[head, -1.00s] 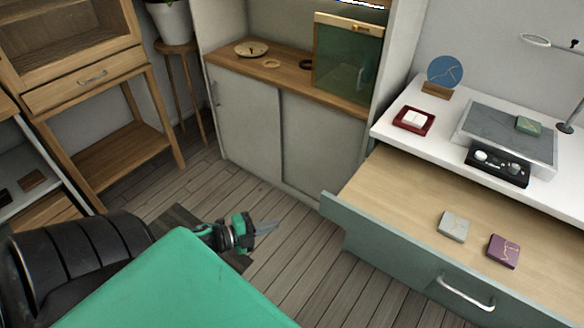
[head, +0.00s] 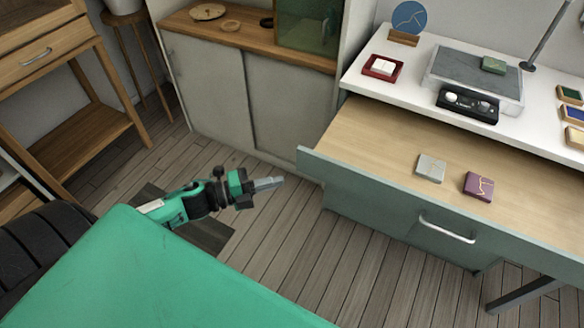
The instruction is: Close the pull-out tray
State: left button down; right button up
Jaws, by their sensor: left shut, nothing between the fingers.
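The pull-out tray (head: 375,140) is drawn out below the white desk top. It has a wooden floor and a grey-green front panel (head: 370,198) with a silver bar handle (head: 447,229). A pale grey tile (head: 431,168) and a purple tile (head: 479,186), both with gold seams, lie on its floor. My left gripper (head: 269,183) is shut and empty, over the floor to the left of the tray front and apart from it. My right gripper is not in view.
The white desk top (head: 400,84) holds a red dish (head: 383,68), a black tray (head: 467,104), a grey slab (head: 470,75) and a blue disc on a stand (head: 409,18). A low cabinet (head: 215,80) stands behind. The wooden floor (head: 300,220) before the tray is clear.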

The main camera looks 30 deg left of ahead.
aim_at(308, 165)
pick_arm(q)
jog(key=shift+w+d, duration=0.4)
jog(key=shift+w, duration=0.65)
jog(key=shift+w+d, duration=0.35)
jog(key=shift+w, duration=0.7)
jog(key=shift+w+d, duration=0.4)
jog(key=shift+w, duration=0.65)
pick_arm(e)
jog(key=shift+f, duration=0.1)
